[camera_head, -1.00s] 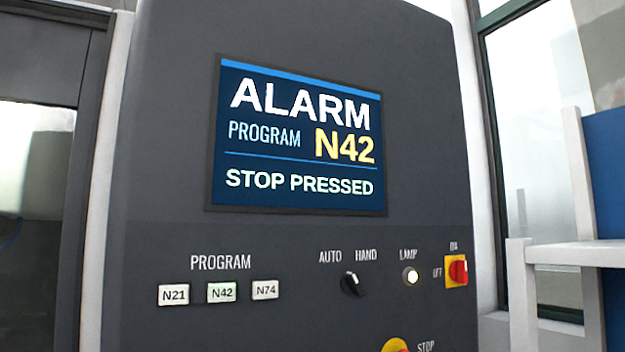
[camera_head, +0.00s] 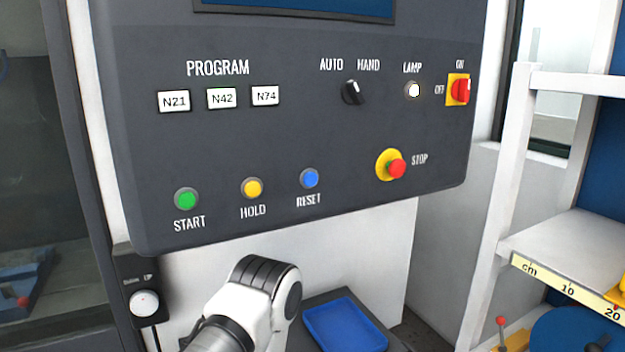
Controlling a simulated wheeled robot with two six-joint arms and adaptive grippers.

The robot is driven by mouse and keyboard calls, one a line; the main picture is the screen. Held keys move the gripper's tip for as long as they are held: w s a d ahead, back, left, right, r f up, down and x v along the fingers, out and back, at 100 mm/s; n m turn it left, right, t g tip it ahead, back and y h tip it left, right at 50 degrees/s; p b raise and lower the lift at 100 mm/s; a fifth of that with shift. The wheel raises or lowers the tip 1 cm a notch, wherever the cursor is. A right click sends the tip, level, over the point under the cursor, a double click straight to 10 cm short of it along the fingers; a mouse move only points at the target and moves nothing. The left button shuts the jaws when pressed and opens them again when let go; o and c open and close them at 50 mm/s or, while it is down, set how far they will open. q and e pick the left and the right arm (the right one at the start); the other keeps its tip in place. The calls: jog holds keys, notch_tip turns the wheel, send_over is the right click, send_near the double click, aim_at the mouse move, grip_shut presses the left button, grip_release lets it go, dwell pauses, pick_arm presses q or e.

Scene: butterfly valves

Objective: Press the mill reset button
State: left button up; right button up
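The blue reset button (camera_head: 309,178) sits on the lower part of the dark control panel (camera_head: 300,130), above the label RESET. To its left are the yellow hold button (camera_head: 252,188) and the green start button (camera_head: 186,199). To its right is the red stop button (camera_head: 396,168) on a yellow base. A white and dark link of my arm shows below the panel at bottom centre. Neither gripper is in view. Only the bottom edge of the screen (camera_head: 300,8) shows, so its text is hidden.
A blue tray (camera_head: 345,325) lies below the panel. A white shelf rack (camera_head: 575,245) with a cm ruler stands at the right. A small box with a white knob (camera_head: 144,302) is at lower left. The selector knob (camera_head: 353,92) and red switch (camera_head: 459,90) are higher on the panel.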

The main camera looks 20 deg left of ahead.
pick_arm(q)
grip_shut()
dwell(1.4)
